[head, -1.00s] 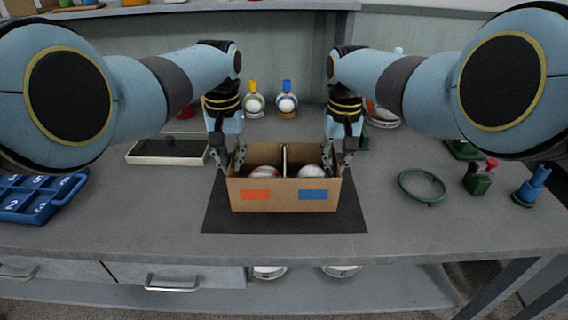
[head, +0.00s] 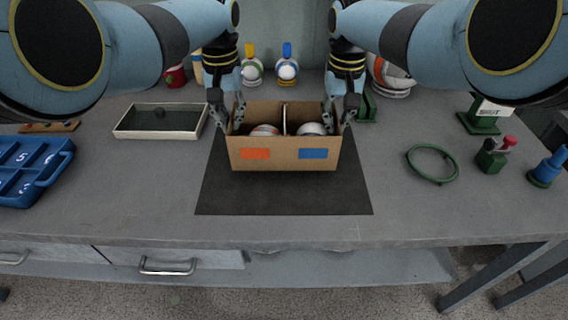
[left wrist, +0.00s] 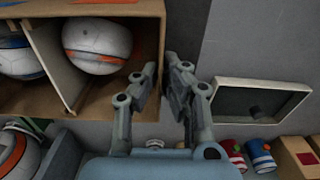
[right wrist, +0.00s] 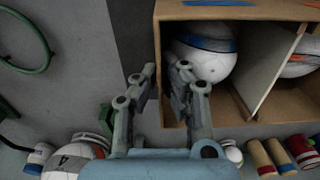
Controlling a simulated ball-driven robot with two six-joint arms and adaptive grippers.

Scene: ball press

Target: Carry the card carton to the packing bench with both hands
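The open card carton (head: 285,164) has an orange and a blue label on its front and a divider inside. It appears held just above the dark mat (head: 285,200), level. A white ball with orange markings (left wrist: 97,45) sits in the left compartment, one with blue markings (right wrist: 205,55) in the right. My left gripper (left wrist: 161,68) is shut on the carton's left wall, one finger inside and one outside. My right gripper (right wrist: 165,70) is shut on the right wall the same way. I cannot make out the packing bench in the current views.
A shallow tray (head: 118,134) and a blue numbered tray (head: 68,150) lie left. Two balls on stands (head: 287,70) are behind. The table front (head: 285,228) is clear.

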